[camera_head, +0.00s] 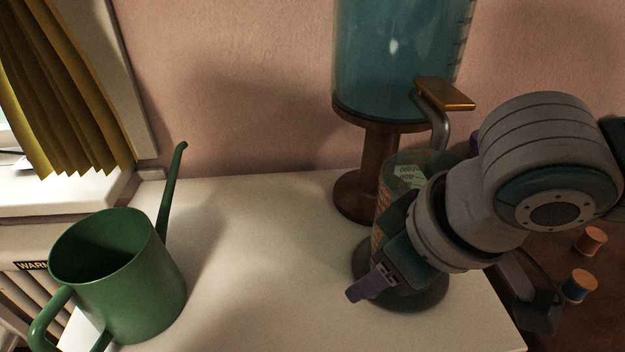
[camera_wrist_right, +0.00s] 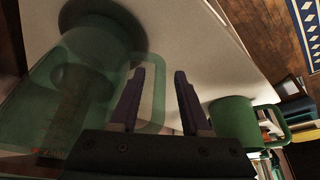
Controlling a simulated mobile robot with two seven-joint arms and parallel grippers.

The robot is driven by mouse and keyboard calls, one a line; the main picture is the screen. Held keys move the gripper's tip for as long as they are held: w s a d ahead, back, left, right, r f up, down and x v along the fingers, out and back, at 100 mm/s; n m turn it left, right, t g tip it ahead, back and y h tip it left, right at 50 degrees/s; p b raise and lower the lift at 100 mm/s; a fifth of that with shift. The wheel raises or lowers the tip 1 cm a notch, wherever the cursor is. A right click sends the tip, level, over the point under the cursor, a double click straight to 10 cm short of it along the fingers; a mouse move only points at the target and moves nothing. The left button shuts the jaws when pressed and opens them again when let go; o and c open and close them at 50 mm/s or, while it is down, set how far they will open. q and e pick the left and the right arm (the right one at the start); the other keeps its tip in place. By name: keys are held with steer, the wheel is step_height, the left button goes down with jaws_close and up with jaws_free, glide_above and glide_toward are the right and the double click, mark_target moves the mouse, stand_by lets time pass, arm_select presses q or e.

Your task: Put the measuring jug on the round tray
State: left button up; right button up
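The measuring jug (camera_head: 385,207) is clear green with reddish marks and a pale label. It is upright at the dark round tray (camera_head: 428,294) on the white tabletop; my gripper hides its base, so contact is not clear in the head view. In the right wrist view the jug (camera_wrist_right: 35,120) fills the left side, with the tray (camera_wrist_right: 100,18) by its lower end. My right gripper (camera_head: 365,288) is at the jug's handle side. Its two fingers (camera_wrist_right: 162,72) are apart, with the jug's handle between them and a gap showing. My left gripper is not in view.
A green watering can (camera_head: 125,300) stands at the left of the tabletop (camera_head: 250,270). A blue tank (camera_head: 395,60) with a tap (camera_head: 445,93) rises on a wooden stand close behind the jug. Thread spools (camera_head: 578,286) lie at the right. The tabletop's middle is clear.

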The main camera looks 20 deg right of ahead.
steer(key=p+v, duration=0.3)
steer(key=v, duration=0.8)
steer(key=s+a+y, duration=0.2)
steer(key=a, duration=0.4)
steer(key=s+d+f+m+h, duration=0.2)
steer(key=s+d+f+h, duration=0.1)
steer(key=s+d, duration=0.4)
steer(key=shift+s+d+f+g, duration=0.3)
steer(key=shift+s+d+f, duration=0.05)
steer(key=shift+s, duration=0.15)
